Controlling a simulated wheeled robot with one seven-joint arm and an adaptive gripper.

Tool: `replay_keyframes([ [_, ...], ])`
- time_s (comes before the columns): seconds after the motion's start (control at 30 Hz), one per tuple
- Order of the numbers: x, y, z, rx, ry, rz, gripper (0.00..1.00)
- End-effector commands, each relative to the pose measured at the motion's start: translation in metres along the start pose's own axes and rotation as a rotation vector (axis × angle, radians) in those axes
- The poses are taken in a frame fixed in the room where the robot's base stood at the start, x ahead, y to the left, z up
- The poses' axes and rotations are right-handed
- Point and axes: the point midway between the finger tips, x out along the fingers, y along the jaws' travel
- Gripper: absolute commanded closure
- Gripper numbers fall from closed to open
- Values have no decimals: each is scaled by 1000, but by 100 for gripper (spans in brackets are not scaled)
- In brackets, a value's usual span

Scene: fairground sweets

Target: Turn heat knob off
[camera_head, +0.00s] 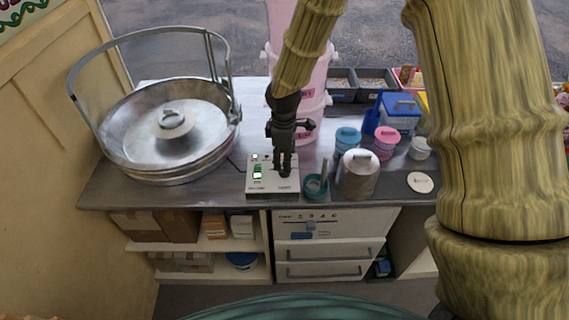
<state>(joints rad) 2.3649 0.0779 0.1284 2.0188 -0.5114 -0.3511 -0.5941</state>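A small pale control box (262,188) sits at the front of the counter. It has a lit green switch (257,171) on its left and small dark marks or lights along its back edge. My gripper (285,172) points down over the right half of the box, its dark fingertips at the spot of a dark knob. The fingers look close together and hide most of the knob. I cannot tell whether they touch or grip it. The knob's pointer and setting are too small and covered to read.
A large metal candy-floss pan (120,123) with a raised handle stands left of the box. A teal cup (315,188) and a metal canister (358,176) stand close on the right. A pink container (318,92) is behind my gripper. Drawers (330,252) lie below the counter.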

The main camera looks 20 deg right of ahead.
Motion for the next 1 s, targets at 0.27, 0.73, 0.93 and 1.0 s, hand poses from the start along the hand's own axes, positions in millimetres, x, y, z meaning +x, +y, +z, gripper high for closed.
replay_keyframes([
  [0.27,-43,0,0,0,2,1,46],
  [0.73,-65,0,0,0,1,0,46],
  [0.93,-64,0,0,0,1,0,46],
  [1.0,-64,0,0,0,1,0,46],
])
